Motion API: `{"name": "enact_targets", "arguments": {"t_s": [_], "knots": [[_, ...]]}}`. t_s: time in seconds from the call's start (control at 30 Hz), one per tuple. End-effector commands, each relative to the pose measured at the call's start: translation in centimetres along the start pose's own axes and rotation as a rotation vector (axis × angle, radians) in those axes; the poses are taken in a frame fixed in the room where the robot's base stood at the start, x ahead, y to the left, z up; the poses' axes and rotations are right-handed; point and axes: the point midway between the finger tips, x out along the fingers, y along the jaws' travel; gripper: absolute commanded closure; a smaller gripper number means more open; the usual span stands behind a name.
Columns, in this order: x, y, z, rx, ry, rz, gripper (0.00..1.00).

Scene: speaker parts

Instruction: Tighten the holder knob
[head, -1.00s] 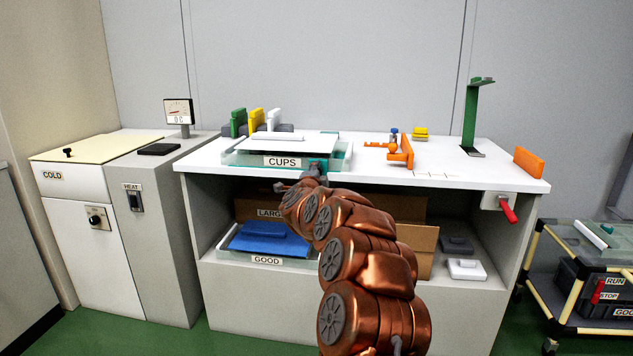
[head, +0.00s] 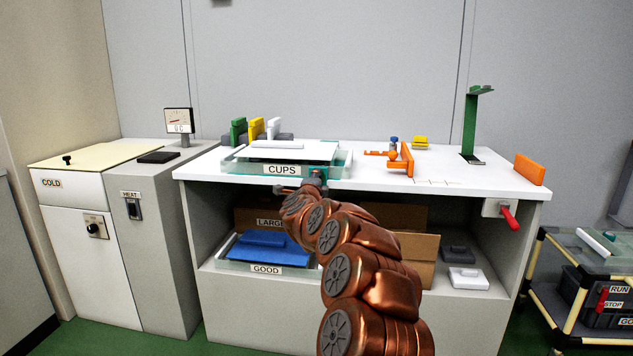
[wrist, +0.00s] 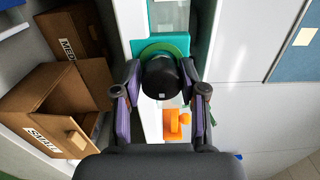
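The orange holder (head: 404,160) stands on the white bench top, right of the cups tray, with an orange arm pointing left. A small blue knob (head: 394,140) shows at its back. My gripper (head: 312,183) is at the bench's front edge, in front of the tray and left of the holder. In the wrist view, its fingers close in on both sides of a dark round part (wrist: 160,76), which looks held. The fingertips' inner faces are hidden.
The cups tray (head: 232,163) stands left of the holder. Open cardboard boxes (head: 418,258) sit on the shelf below. Bench space right of the holder is clear.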

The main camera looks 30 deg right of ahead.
Motion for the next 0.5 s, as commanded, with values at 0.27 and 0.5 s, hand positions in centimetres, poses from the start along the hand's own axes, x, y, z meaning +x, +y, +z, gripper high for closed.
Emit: {"name": "enact_targets", "arguments": {"t_s": [0.27, 0.5], "knots": [[0.00, -0.08, 0.02, -0.001, 0.000, -0.002, 0.36], [-0.07, -0.13, 0.05, -0.001, -0.001, -0.002, 0.36]]}}
